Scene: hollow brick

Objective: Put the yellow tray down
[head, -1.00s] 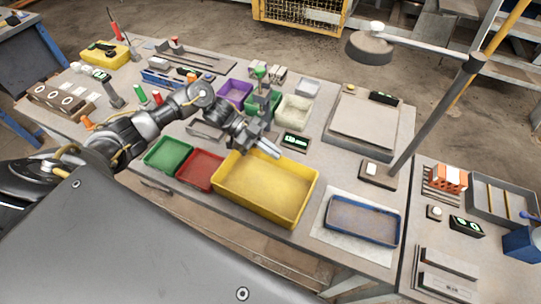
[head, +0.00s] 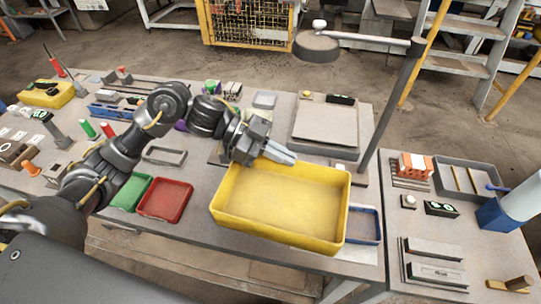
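The yellow tray (head: 282,206) is a wide, empty, shallow tray, held roughly level in front of the table's near edge area. It appears raised and hides most of the blue tray (head: 365,226) and its white mat. My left gripper (head: 278,155) is at the tray's far rim and appears shut on it, though the fingertips are partly hard to make out. My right gripper is not in view.
A red tray (head: 165,201) and a green tray (head: 131,192) lie to the left on the table. A grey post (head: 390,110) rises behind the yellow tray's right side. An orange brick (head: 415,165) and a blue bin (head: 500,214) stand on the right table.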

